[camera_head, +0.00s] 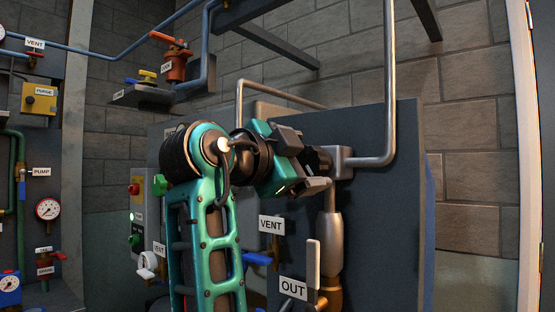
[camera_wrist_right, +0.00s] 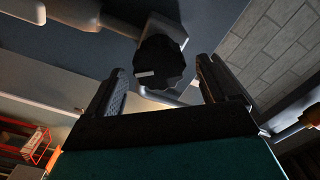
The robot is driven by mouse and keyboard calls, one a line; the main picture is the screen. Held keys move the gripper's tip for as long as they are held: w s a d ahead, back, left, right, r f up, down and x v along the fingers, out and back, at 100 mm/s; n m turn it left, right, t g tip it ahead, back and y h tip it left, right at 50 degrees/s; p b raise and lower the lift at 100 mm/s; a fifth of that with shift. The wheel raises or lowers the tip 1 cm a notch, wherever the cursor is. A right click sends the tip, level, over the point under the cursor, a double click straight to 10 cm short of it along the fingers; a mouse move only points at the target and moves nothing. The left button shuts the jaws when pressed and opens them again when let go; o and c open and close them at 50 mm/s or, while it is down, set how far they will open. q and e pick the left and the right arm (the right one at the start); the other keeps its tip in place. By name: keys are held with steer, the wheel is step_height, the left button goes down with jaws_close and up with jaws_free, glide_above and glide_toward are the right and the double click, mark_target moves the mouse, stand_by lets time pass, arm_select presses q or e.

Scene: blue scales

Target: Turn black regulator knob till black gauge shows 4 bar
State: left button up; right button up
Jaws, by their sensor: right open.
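The black regulator knob (camera_wrist_right: 160,62) shows in the right wrist view as a dark, scalloped disc with a short pale mark, in front of grey pipework. In the head view the dark knob (camera_head: 322,159) is partly hidden by my right gripper. My right gripper (camera_head: 308,162) is open, with one finger above the knob and one below it. In the wrist view its fingers (camera_wrist_right: 160,75) lie on either side of the knob, with gaps visible on both sides. I cannot make out the black gauge in either view. My left gripper is out of view.
A grey panel (camera_head: 385,220) stands behind the knob. A vertical metal pipe (camera_head: 390,80) bends into the fitting at its right. An OUT label (camera_head: 293,289) and a pale lever (camera_head: 313,263) are below.

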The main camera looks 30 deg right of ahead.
steer(key=v, duration=1.1)
steer(key=shift+s+a, duration=0.15)
steer(key=shift+a, duration=0.15)
